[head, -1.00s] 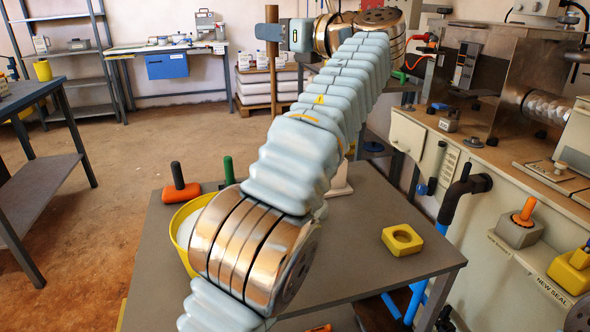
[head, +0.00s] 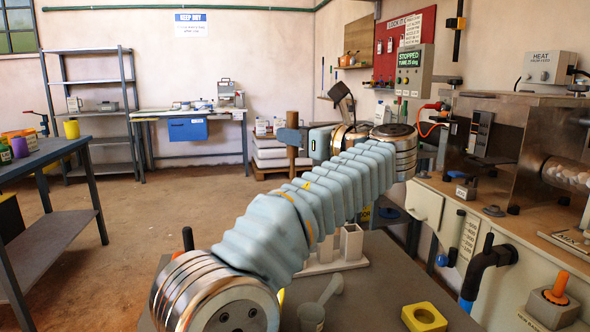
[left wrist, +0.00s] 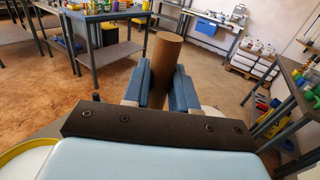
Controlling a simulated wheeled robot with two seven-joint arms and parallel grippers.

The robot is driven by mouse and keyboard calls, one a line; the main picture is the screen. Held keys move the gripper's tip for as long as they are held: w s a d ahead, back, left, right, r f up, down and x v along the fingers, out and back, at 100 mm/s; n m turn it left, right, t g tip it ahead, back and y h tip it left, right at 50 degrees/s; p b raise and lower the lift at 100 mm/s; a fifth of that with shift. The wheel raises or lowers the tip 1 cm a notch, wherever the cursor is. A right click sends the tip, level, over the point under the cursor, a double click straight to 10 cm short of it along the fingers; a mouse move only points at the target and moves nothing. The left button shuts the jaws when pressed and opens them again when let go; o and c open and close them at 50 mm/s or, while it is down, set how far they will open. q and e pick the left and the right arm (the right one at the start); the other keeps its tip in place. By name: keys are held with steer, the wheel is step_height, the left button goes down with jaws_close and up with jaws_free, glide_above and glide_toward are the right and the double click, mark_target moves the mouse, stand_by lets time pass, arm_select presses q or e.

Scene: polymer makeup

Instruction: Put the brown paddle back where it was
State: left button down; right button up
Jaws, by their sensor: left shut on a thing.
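The brown paddle (head: 292,122) shows as an upright brown shaft in the head view. My left gripper (head: 291,138) is shut on it, out beyond the far side of the near table. In the left wrist view, the brown shaft (left wrist: 164,60) stands between the two blue fingers of the left gripper (left wrist: 162,88). My right gripper is not in view.
The grey near table (head: 385,275) holds a white rack (head: 350,245), a pale scoop (head: 322,300) and a yellow block (head: 424,318). A machine counter (head: 500,205) bounds the right. A wall board (head: 355,40) hangs at the back. Floor at left is open.

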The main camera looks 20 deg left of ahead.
mark_target(297, 155)
arm_select(q)
steer(key=shift+f+b, duration=0.6)
steer(key=shift+f, duration=1.55)
steer(key=c, duration=0.9)
jaws_free()
steer(key=v, duration=1.2)
